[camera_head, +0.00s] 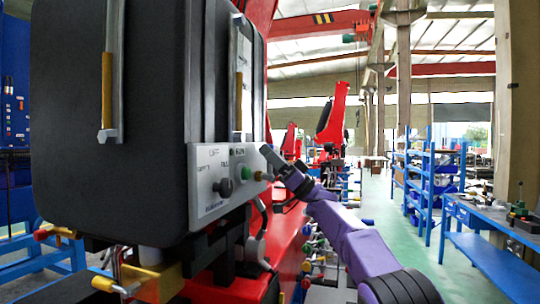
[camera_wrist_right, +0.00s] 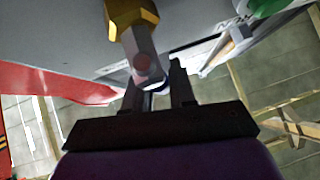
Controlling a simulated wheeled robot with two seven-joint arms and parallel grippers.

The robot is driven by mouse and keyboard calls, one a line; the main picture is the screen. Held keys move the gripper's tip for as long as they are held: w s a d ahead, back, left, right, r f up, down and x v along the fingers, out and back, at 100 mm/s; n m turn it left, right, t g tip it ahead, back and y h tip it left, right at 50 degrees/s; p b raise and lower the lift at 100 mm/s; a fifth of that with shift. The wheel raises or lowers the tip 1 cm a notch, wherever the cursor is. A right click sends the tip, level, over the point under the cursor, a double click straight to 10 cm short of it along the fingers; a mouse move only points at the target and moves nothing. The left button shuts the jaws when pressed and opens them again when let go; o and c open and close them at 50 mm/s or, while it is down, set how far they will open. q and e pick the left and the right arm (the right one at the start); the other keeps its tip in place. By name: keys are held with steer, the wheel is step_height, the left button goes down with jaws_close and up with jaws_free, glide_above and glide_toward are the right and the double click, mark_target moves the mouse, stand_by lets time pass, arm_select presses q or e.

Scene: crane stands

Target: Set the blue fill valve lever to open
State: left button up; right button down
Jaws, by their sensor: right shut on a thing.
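A pale control panel (camera_head: 213,198) with printed labels is on the side of a large dark cabinet. A brass valve fitting (camera_head: 260,176) sticks out at its right edge. My right gripper (camera_head: 267,158) is at that edge, by the fitting. In the right wrist view the brass fitting (camera_wrist_right: 130,14) carries a grey stem, and my right gripper (camera_wrist_right: 168,84) is closed at its end. A small bluish part, apparently the blue fill valve lever (camera_wrist_right: 160,88), shows between the fingers; most of it is hidden. Its exact angle cannot be told. My left gripper is not in view.
The panel also has a black knob (camera_head: 224,187) and a green button (camera_head: 246,172), close to the right gripper. The dark cabinet (camera_head: 140,100) fills the left. Blue shelves (camera_head: 428,180) and a blue workbench (camera_head: 480,240) stand at right, with open green floor between.

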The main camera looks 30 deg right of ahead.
steer(key=shift+r, duration=0.1)
steer(key=c, duration=1)
jaws_free()
steer(key=shift+a, duration=0.1)
steer(key=shift+f+b, duration=0.35)
steer(key=b+v, duration=0.6)
steer(key=v, duration=0.4)
steer(key=shift+d+r, duration=0.15)
steer(key=shift+d, duration=0.05)
